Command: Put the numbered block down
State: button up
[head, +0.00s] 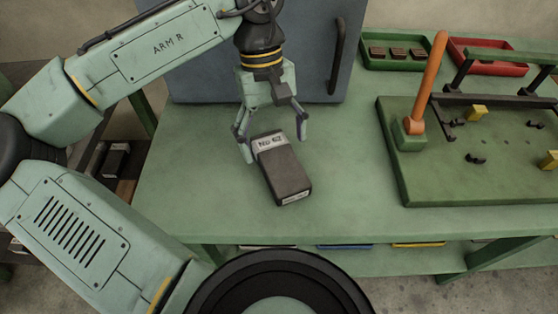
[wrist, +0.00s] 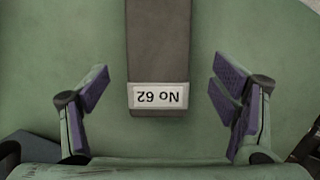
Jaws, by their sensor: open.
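The numbered block (head: 285,177) is a dark grey-brown bar with a white label reading "No 62". It lies flat on the green table (head: 190,200), a little tilted in the head view. My gripper (head: 272,140) is open around the labelled end of the block. In the wrist view the block (wrist: 158,45) lies between the spread fingers of my gripper (wrist: 160,98), with a clear gap on each side. The label is upside down there. The block's far end runs out of the wrist view.
A green fixture board with an orange lever (head: 428,80) stands to the right. A green tray of dark blocks (head: 405,64) and a red tray (head: 515,67) sit behind it. A blue-grey cabinet (head: 205,70) stands behind my gripper. The table left of the block is clear.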

aim_at(279, 158)
jog(key=x, duration=0.4)
jog(key=shift+s+d+r, duration=0.1)
jog(key=shift+s+d, duration=0.15)
jog(key=shift+s, duration=0.05)
jog(key=shift+c, duration=0.4)
jog(key=shift+r+p, duration=0.1)
jog(key=shift+p, duration=0.2)
jog(key=c, duration=1.7)
